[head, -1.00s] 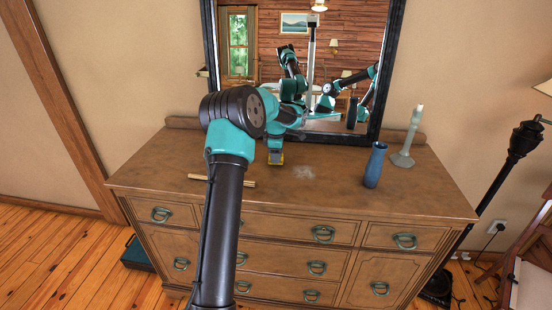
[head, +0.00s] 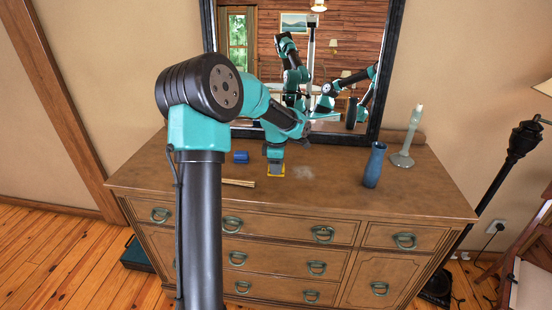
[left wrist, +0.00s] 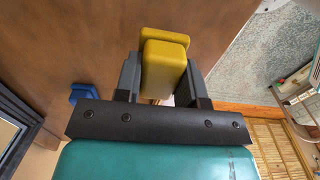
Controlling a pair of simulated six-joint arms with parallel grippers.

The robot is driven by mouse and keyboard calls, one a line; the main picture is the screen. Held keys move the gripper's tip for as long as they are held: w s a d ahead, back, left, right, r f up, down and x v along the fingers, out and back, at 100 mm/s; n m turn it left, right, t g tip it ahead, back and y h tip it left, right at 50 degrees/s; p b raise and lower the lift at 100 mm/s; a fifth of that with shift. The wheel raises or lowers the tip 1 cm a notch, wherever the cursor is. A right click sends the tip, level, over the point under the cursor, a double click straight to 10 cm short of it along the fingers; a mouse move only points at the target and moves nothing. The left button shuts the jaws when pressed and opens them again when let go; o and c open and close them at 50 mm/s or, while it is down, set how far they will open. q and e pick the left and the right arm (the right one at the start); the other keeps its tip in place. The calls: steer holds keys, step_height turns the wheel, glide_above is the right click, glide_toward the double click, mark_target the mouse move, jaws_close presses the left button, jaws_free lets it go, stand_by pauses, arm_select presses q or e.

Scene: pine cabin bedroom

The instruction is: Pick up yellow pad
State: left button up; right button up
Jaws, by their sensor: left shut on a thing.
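The yellow pad (left wrist: 164,75) sits between the two dark fingers of my left gripper (left wrist: 160,82) in the left wrist view, and the fingers are shut on it. In the head view, the left gripper (head: 275,171) points down over the middle of the dresser top, and only yellow edges of the pad (head: 275,176) show around its tip. I cannot tell whether the pad touches the wood. My right gripper is not directly in view.
On the dresser (head: 325,200) are a blue block (head: 240,157), a bundle of pale sticks (head: 238,183), a pale dusty patch (head: 304,172), a blue vase (head: 375,165) and a candlestick (head: 406,150). A mirror (head: 375,125) stands behind, reflecting my arms.

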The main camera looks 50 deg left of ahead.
arm_select(q)
steer(key=shift+s+d+r, duration=0.2)
steer(key=shift+s+d, duration=1.25)
steer(key=shift+d, duration=0.2)
steer(key=o, duration=0.4)
steer(key=shift+c, duration=1.5)
steer(key=w+a+r, duration=0.2)
steer(key=w+r, duration=0.1)
steer(key=w, duration=0.7)
steer(key=shift+w+a, duration=0.35)
